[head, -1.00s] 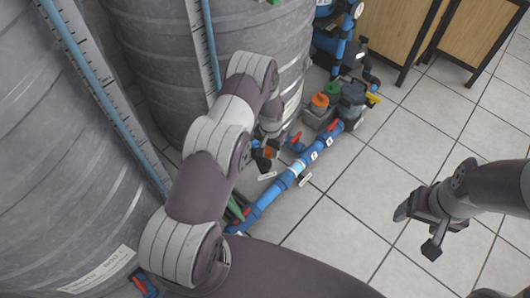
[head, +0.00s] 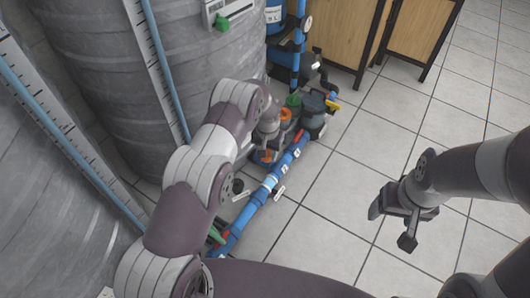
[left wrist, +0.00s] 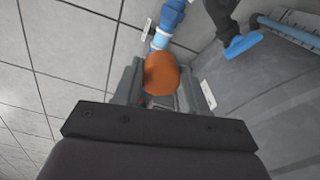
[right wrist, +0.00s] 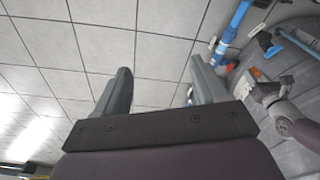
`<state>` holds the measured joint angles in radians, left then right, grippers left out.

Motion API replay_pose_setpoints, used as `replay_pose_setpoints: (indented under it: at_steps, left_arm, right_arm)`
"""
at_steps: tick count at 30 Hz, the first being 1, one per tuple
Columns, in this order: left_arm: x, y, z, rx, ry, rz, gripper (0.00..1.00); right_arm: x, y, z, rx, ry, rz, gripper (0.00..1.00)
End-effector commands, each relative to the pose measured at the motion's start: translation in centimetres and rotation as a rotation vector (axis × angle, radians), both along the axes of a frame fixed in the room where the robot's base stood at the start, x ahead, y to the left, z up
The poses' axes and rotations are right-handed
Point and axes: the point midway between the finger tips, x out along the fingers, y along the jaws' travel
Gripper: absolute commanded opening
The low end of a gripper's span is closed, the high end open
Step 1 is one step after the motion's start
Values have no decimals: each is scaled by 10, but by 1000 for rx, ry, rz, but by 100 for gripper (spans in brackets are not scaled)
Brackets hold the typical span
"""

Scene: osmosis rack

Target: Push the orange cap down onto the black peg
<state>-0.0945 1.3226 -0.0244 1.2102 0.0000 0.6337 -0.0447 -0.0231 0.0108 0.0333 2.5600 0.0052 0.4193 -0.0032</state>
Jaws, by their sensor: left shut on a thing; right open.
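An orange cap (left wrist: 162,73) is between the fingers of my left gripper (left wrist: 160,82) in the left wrist view, and the gripper is shut on it. In the head view this orange cap (head: 264,156) shows at the end of my left arm, low beside the blue pipe. A black upright part (head: 238,187) stands by the pipe, nearer to me and apart from the cap. I cannot tell whether it is the black peg. My right gripper (head: 390,225) is open and empty above the floor; its fingers also show apart in the right wrist view (right wrist: 160,85).
A blue pipe (head: 250,210) runs along the floor beside large grey tanks (head: 190,60). Farther back, another orange cap (head: 286,114) and a green cap (head: 293,100) sit by a dark pump (head: 314,108). The tiled floor (head: 350,160) at right is clear.

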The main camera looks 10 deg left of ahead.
Motion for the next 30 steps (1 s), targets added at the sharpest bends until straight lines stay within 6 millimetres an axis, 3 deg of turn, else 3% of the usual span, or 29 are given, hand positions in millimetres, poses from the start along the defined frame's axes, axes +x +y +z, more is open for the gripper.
replay_pose_setpoints:
  at_steps: [4, 7, 12, 15, 21, 28, 29, 30]
  left_arm:
    - [-2, 6, 28, -1, -5, 16, 14]
    - [-13, 16, 72, -1, -7, 43, 15]
    - [-50, 34, 145, -1, -5, 95, 14]
    - [-73, 42, 174, 0, -4, 118, 14]
    - [-97, 48, 197, 0, -1, 139, 14]
    - [-98, 48, 198, 0, 0, 140, 14]
    - [-98, 48, 198, 0, 0, 140, 14]
    - [-98, 48, 198, 0, 0, 140, 14]
  right_arm:
    - [0, 0, 0, 0, 0, 0, 72]
    - [0, 0, 0, 0, 0, 0, 72]
    - [0, 0, 0, 0, 0, 0, 72]
    - [0, 0, 0, 0, 0, 0, 72]
    - [0, 0, 0, 0, 0, 0, 72]
    - [0, 0, 0, 0, 0, 0, 72]
    - [0, 0, 0, 0, 0, 0, 65]
    - [0, 0, 0, 0, 0, 0, 52]
